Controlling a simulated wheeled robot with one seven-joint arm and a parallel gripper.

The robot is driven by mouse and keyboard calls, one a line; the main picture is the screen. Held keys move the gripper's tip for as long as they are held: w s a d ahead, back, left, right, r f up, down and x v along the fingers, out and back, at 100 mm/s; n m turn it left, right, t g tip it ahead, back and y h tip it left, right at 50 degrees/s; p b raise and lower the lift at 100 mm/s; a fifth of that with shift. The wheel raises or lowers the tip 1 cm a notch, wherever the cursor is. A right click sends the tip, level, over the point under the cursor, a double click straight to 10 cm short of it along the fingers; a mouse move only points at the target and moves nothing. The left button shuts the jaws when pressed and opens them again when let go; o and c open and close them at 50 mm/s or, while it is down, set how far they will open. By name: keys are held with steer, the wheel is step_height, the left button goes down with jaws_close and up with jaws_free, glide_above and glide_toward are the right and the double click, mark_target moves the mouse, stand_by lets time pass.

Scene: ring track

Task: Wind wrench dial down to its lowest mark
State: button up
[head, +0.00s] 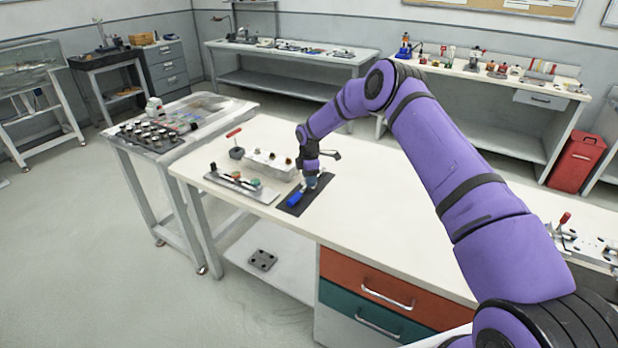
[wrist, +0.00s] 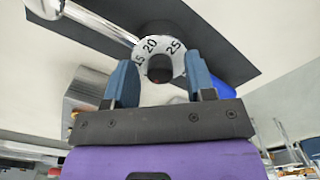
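The wrench lies on a black mat (head: 297,208) on the white workbench, its blue handle (head: 293,199) pointing toward the near edge. In the wrist view the white dial (wrist: 155,48) shows 15, 20 and 25, with a dark round knob (wrist: 160,68) at its middle. The wrench's silver shaft (wrist: 95,20) runs to the upper left. My gripper (head: 312,181) is over the wrench. In the wrist view its two blue fingers (wrist: 161,75) stand apart on either side of the dial, with gaps beside the knob. The left finger partly covers the 15.
A white block with fittings (head: 270,165) and a dark cup with a red-handled tool (head: 236,152) stand behind. The bench to the right of the mat is clear.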

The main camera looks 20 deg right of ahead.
step_height(320, 180, up, 11)
stand_by(0.8)
